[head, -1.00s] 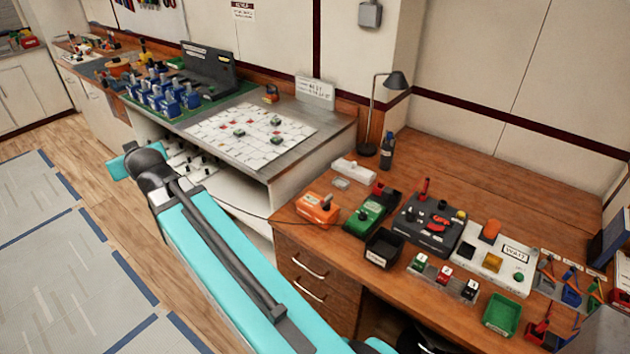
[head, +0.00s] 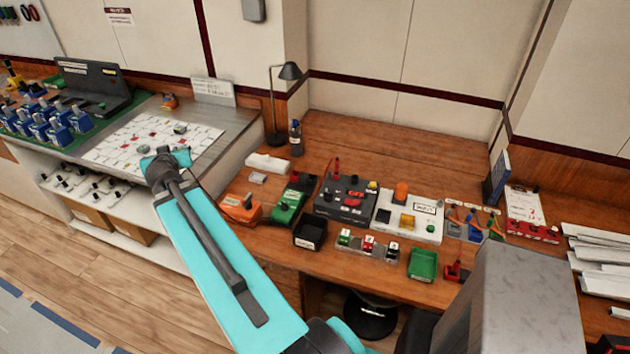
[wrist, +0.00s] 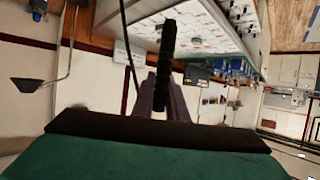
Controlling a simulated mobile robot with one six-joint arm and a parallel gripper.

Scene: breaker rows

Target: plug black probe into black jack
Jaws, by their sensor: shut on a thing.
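My gripper (wrist: 160,92) is shut on a long black ribbed thing, likely the black probe (wrist: 168,42), which stands out beyond the fingertips in the wrist view. A thin black cable (wrist: 128,42) runs beside it. In the head view my gripper (head: 182,157) is at the far end of my teal arm, in the air in front of the metal bench, and the probe is too small to make out. A dark grey instrument box (head: 346,199) with red and black parts stands on the wooden desk, to the gripper's right and apart from it. I cannot tell which part is the black jack.
Left of the dark box stand a green device (head: 289,204) and an orange device (head: 241,208). A black bin (head: 310,233) is in front. A white panel (head: 409,216) is at its right. A lamp (head: 275,105) and bottle (head: 296,138) stand behind. The desk's back is clear.

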